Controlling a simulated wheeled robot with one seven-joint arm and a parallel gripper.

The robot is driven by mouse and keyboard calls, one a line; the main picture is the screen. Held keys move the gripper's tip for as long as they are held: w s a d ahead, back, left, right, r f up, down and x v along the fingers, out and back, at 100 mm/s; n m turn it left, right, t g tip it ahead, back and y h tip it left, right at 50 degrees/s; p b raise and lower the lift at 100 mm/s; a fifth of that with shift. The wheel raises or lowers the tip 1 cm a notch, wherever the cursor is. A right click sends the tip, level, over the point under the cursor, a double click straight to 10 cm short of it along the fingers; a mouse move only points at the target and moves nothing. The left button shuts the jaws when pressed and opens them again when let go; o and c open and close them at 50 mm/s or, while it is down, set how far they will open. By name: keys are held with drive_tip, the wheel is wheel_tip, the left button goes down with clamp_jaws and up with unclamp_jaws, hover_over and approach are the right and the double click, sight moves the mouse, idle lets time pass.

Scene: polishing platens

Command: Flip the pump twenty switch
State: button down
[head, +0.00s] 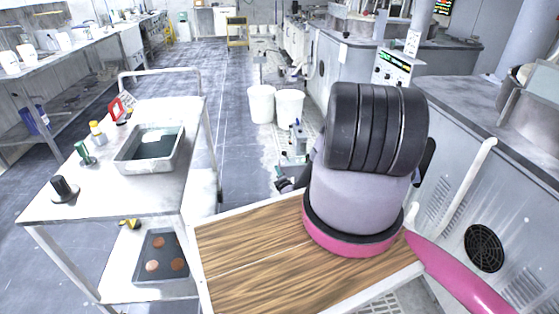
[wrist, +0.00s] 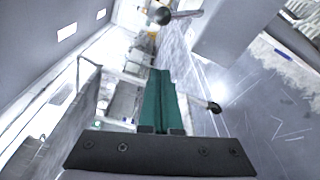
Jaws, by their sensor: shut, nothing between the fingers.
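My gripper (wrist: 160,74) shows in the wrist view with two green fingers pressed together, shut and empty. A lever with a dark ball end (wrist: 164,16) shows past the fingertips at the top of the wrist view. A smaller dark-tipped stub (wrist: 214,107) is right of the fingers. Neither visibly touches the fingers. No label is readable, so I cannot tell whether either is the pump twenty switch. In the head view, a control box with a green display (head: 393,65) stands on the machine at upper right; its switches are too small to make out.
A white cart (head: 120,195) holding a metal tray (head: 122,158) and small bottles stands at left. Two white buckets (head: 262,104) stand on the floor in the middle. Grey machine cabinets (head: 455,190) line the right.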

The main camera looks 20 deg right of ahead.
sight(286, 156)
drive_tip(key=w+d, duration=0.1)
drive_tip(key=w, duration=0.9)
drive_tip(key=shift+s+d+r, duration=0.15)
drive_tip(key=shift+s+d, duration=0.15)
drive_tip(key=shift+d, duration=0.35)
drive_tip(key=shift+s+d+r, duration=0.15)
drive_tip(key=shift+s+d, duration=0.2)
drive_tip(key=shift+d, duration=0.25)
drive_tip(key=shift+s+d+r, duration=0.15)
drive_tip(key=shift+s+d, duration=0.15)
drive_tip(key=shift+d, duration=0.35)
